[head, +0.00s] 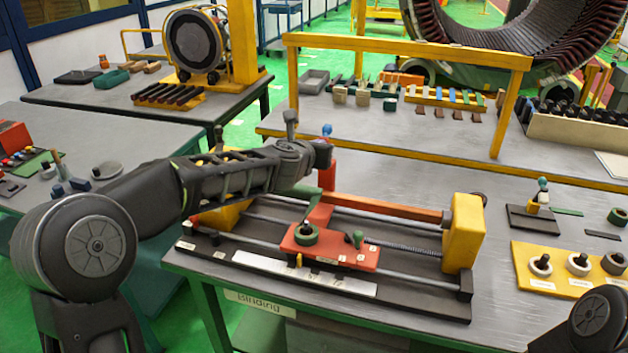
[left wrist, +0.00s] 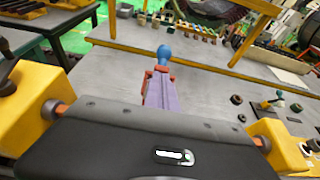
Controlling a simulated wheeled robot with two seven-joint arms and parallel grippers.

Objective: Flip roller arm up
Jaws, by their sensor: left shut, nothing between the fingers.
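The winding machine's red carriage (head: 335,250) sits on two rods, with a dark green roller (head: 306,234) on its left part. A red arm (head: 326,178) rises behind the carriage, tipped by a blue knob (head: 327,130). In the left wrist view a purple-and-red arm (left wrist: 160,90) stands up with the blue knob (left wrist: 163,52) on top. My left gripper (head: 322,154) is at the red arm, just below the knob; it looks shut and empty. I cannot tell whether it touches the arm. A dark housing covers the lower left wrist view and hides the fingertips. My right gripper is out of view.
A yellow end block (head: 463,232) stands at the machine's right end. A reddish-brown bar (head: 388,208) runs behind the carriage. A yellow plate (head: 569,268) with several rollers lies at right. A yellow frame (head: 410,50) stands behind.

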